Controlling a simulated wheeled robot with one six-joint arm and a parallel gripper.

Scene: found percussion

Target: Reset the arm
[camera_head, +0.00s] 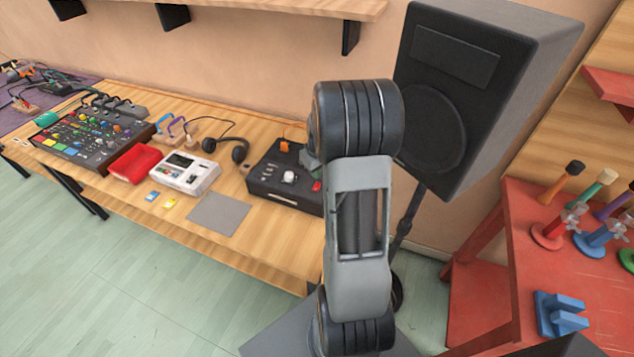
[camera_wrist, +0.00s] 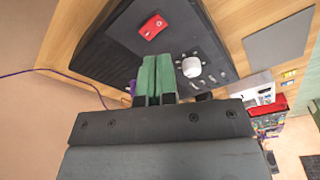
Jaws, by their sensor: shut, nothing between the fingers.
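My gripper shows in the wrist view (camera_wrist: 156,78) with its two green fingers side by side, shut and empty. In that view the fingers overlap the black control box (camera_wrist: 110,58), next to its white knob (camera_wrist: 191,67) and below its red button (camera_wrist: 153,27). I cannot tell whether the fingers touch the box. In the head view my arm stands upright in the middle and hides most of my gripper; a small grey-green part shows beside the black box (camera_head: 268,182) at the right end of the wooden table.
A grey mat (camera_head: 219,213), white drum machine (camera_head: 184,172), red tray (camera_head: 135,163), headphones (camera_head: 239,150) and mixer (camera_head: 92,134) lie left along the table. A large black speaker (camera_head: 470,95) stands right of my arm. A red table (camera_head: 560,275) with coloured pieces is far right.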

